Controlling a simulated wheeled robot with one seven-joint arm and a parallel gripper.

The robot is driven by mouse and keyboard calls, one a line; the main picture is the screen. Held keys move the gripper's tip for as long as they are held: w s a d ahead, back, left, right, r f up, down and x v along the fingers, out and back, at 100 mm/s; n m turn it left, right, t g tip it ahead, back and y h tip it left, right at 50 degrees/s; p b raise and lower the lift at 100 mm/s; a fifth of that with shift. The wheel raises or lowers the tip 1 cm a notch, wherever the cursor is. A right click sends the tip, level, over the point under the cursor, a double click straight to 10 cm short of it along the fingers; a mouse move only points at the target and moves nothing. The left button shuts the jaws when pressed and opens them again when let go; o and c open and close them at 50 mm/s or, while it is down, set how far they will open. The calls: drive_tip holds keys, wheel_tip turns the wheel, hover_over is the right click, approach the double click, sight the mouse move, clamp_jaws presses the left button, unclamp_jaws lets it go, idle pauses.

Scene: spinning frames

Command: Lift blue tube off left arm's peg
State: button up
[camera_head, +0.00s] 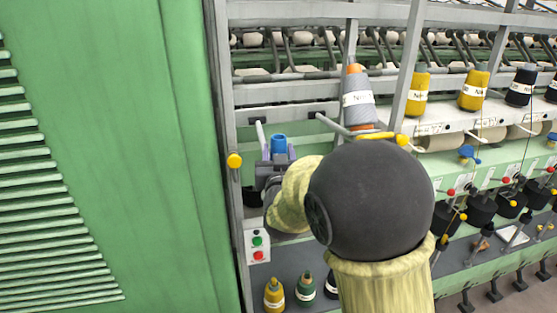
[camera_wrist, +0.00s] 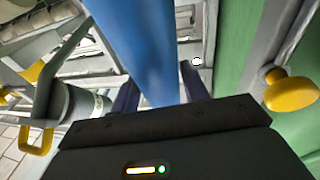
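The blue tube (camera_head: 279,145) stands upright at the left end of the machine in the head view, its top showing above my gripper (camera_head: 272,168). In the wrist view the blue tube (camera_wrist: 140,45) runs from the top edge down between the two dark fingers of my gripper (camera_wrist: 160,92). Both fingers lie close against its sides, and the gripper looks shut on it. The tube's lower end and the peg are hidden, so I cannot tell whether the peg is still inside it. A pale bar of the left arm (camera_head: 260,134) shows just beside the tube.
Another yellow knob (camera_head: 234,160) is on the frame post at left. The green cabinet (camera_head: 110,150) fills the left side. Small cones (camera_head: 305,289) stand on the shelf below.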

drive_tip(key=c, duration=0.5)
drive_tip(key=shift+c, duration=0.2)
wheel_tip(320, 180, up, 10)
drive_tip(key=b, duration=0.2)
drive_tip(key=shift+b, duration=0.35)
